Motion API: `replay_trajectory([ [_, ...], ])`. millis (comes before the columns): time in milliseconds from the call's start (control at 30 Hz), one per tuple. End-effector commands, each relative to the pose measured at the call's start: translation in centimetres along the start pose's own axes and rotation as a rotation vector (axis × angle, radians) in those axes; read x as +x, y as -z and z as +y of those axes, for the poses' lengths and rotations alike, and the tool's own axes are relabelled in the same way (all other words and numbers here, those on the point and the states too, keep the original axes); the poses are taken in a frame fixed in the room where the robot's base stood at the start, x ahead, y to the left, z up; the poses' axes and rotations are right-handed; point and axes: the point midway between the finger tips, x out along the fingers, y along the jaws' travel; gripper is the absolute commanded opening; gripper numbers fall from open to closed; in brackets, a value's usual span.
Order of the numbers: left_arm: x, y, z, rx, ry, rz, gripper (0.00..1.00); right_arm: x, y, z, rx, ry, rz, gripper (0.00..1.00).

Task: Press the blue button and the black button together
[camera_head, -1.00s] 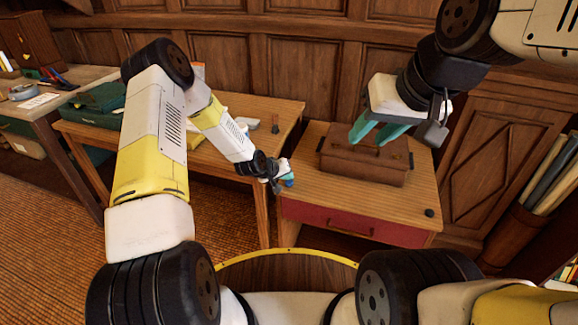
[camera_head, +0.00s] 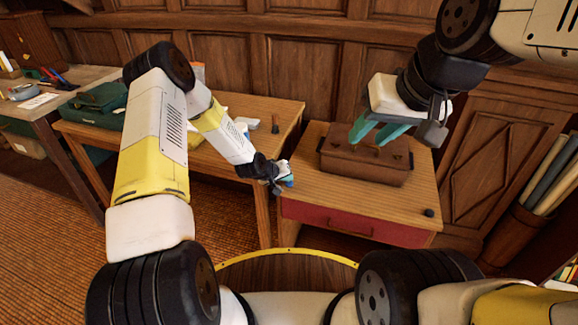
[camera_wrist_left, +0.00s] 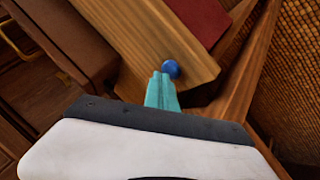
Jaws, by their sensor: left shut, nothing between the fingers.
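The blue button (camera_wrist_left: 171,69) is a round knob near the edge of the wooden cabinet top in the left wrist view. In the head view my left gripper (camera_head: 286,182) covers most of that spot. My left gripper is shut and empty, its teal fingertips (camera_wrist_left: 162,80) right beside the button; I cannot tell whether they touch it. The black button (camera_head: 429,213) sits at the front right corner of the same top. My right gripper (camera_head: 375,131) is open and empty, higher up and to the left of the black button, in front of the brown case.
The brown case (camera_head: 363,165) stands at the back of the cabinet top (camera_head: 330,203), which has a red drawer (camera_head: 340,221) below. A wooden table (camera_head: 262,108) is at the left. The top in front of the case is clear.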

Motion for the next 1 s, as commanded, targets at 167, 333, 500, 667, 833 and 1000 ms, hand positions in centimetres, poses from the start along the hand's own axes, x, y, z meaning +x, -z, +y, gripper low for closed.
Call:
replay_trajectory([
  [167, 0.16, -0.15, -0.15, 0.000, 0.001, -0.001, 0.00, 0.00, 0.00, 0.00, 0.000, 0.000, 0.000, 0.36],
  [333, 0.30, -0.28, -0.27, 0.000, 0.001, -0.001, 0.00, 0.00, 0.00, 0.00, 0.000, 0.000, 0.000, 0.36],
  [500, 0.35, -0.34, -0.30, 0.000, 0.001, -0.002, 0.00, 0.00, 0.00, 0.00, 0.000, 0.000, 0.000, 0.36],
  [667, 0.35, -0.36, -0.31, 0.000, 0.001, -0.002, 0.00, 0.00, 0.00, 0.00, 0.000, 0.000, 0.000, 0.28],
  [833, 0.36, -0.39, -0.31, 0.000, 0.001, -0.003, 0.00, 0.00, 0.00, 0.00, 0.000, 0.000, 0.000, 0.00],
  [1000, 0.36, -0.41, -0.32, -0.001, 0.001, -0.003, 0.00, 0.00, 0.00, 0.00, 0.000, 0.000, 0.000, 0.00],
])
